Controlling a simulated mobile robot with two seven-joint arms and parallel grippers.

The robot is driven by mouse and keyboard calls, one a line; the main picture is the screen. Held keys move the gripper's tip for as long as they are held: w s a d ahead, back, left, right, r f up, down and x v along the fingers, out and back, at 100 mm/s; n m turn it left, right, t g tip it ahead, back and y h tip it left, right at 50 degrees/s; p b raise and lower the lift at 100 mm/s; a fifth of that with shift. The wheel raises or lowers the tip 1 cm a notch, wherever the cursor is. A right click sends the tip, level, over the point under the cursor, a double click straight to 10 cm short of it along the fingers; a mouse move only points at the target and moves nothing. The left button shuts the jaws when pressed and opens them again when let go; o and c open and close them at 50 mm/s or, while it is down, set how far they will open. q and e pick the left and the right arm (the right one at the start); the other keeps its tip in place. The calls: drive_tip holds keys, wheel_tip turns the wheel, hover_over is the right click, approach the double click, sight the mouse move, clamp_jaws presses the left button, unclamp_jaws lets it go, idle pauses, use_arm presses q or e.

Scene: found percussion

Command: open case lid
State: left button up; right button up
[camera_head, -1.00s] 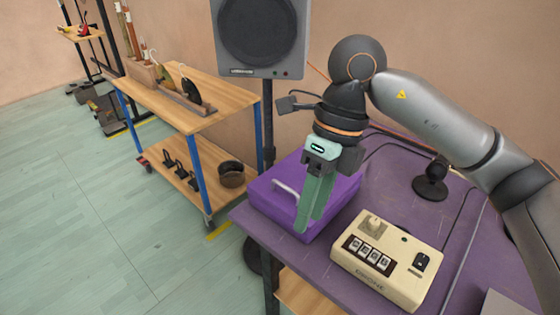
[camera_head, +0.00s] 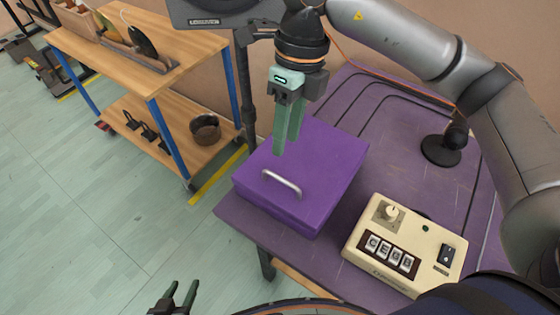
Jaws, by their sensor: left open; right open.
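The purple case (camera_head: 322,172) sits on the purple table with its lid shut. My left gripper (camera_head: 178,298) shows at the bottom edge, left of the table and in front of the case, open and empty. Most of the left arm is out of view.
A cream box with letter tiles and a switch (camera_head: 403,244) stands right of the case. A black microphone-like stand (camera_head: 443,146) and cables lie behind it on the table (camera_head: 390,160). A speaker on a stand (camera_head: 243,90) is behind. A wooden cart (camera_head: 150,60) stands left.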

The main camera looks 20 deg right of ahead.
sight(280, 177)
drive_tip(key=f, duration=0.2)
drive_tip(key=a+f, duration=0.1)
drive_tip(key=f, duration=0.2)
drive_tip(key=s+f, duration=0.1)
drive_tip(key=f, duration=0.2)
drive_tip(key=shift+a, duration=0.15)
clamp_jaws()
drive_tip(key=shift+w, duration=0.1)
idle(1.0)
